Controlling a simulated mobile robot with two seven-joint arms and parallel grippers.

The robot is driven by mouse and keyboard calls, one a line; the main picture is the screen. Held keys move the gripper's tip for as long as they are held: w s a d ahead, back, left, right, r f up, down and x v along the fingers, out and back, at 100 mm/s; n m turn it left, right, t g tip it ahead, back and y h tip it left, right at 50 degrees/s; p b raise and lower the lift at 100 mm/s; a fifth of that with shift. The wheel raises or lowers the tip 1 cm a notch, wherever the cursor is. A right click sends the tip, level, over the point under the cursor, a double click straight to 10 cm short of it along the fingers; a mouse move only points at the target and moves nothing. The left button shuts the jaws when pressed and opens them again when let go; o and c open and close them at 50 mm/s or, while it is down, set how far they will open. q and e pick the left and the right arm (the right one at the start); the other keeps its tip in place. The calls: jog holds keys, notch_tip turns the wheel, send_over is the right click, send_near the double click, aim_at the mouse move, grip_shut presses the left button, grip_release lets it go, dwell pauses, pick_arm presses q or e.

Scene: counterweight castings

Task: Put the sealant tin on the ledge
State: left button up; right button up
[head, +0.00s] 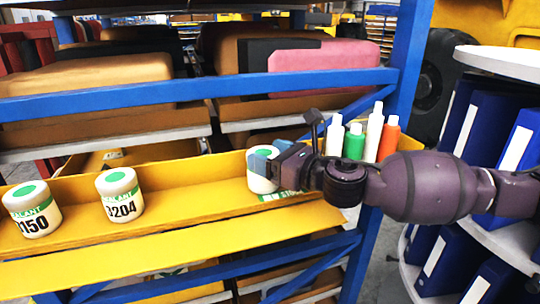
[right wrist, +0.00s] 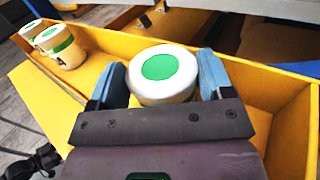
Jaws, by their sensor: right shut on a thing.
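A white sealant tin (head: 259,183) with a green lid disc is between the blue fingers of my right gripper (head: 268,158). In the right wrist view the tin (right wrist: 163,70) is upright, with a finger on each side. The gripper is shut on it. It is at the yellow ledge (head: 190,222), toward its right part; I cannot tell if its base touches the ledge. Two similar tins stand on the ledge at the left: one marked 150 (head: 32,208) and one marked 204 (head: 120,195). My left gripper is not in view.
Several bottles, among them a green one (head: 354,142) and an orange one (head: 389,138), stand right of the held tin. A blue rack post (head: 407,60) rises behind my right arm. Blue binders (head: 520,140) fill a round shelf at right. The ledge is clear between the 204 tin and the held tin.

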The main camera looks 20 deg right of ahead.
jog(key=o, duration=1.1)
jog(key=shift+f, duration=0.1)
jog(key=shift+r, duration=0.2)
jog(key=shift+s+d+f, duration=0.1)
jog(key=shift+s+d, duration=0.1)
jog(key=shift+d, duration=0.05)
jog(key=b+v, duration=0.2)
jog(key=v, duration=0.7)
jog(key=shift+s+d+f, duration=0.1)
jog(key=shift+s, duration=0.05)
jog(key=shift+v, duration=1.05)
